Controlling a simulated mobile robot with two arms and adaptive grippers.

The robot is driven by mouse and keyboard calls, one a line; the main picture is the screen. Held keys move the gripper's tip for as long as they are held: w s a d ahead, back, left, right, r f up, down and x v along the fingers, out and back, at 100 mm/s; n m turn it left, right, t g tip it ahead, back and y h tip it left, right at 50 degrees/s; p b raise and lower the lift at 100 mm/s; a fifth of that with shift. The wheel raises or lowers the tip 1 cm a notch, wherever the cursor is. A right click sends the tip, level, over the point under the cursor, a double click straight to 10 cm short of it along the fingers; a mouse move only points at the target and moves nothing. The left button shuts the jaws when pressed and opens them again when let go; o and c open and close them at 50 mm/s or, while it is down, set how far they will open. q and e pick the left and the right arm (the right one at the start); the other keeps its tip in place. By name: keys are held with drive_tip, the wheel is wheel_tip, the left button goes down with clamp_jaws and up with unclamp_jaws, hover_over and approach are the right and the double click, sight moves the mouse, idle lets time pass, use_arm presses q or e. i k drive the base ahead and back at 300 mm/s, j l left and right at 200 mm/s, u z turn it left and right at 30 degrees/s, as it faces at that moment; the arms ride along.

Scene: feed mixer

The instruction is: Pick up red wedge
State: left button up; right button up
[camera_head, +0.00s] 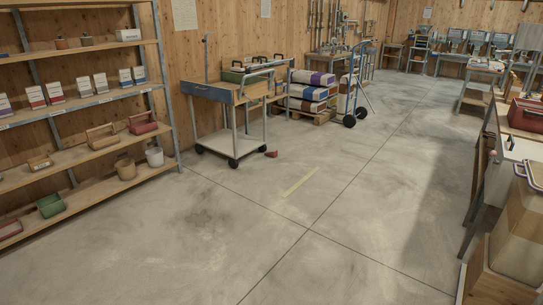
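A small red wedge (271,154) lies on the concrete floor near the middle of the view. It is beside the right front wheel of a wheeled cart; whether it touches the wheel I cannot tell. Neither of my grippers shows in the head view, and the wedge is some distance away across the floor.
Stacked sacks (308,92) and a hand truck (356,90) are farther back. Metal shelving (80,105) lines the left wall. A workbench (505,165) and bin (520,230) stand right. The central floor (310,220) is clear.

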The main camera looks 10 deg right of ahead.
sight(274, 154)
drive_tip(key=i+l+z, duration=0.2)
drive_tip(key=i, duration=0.2)
drive_tip(key=i+z, duration=0.2)
drive_tip(key=i, duration=0.2)
drive_tip(key=i+z, duration=0.15)
drive_tip(key=i, duration=2.95)
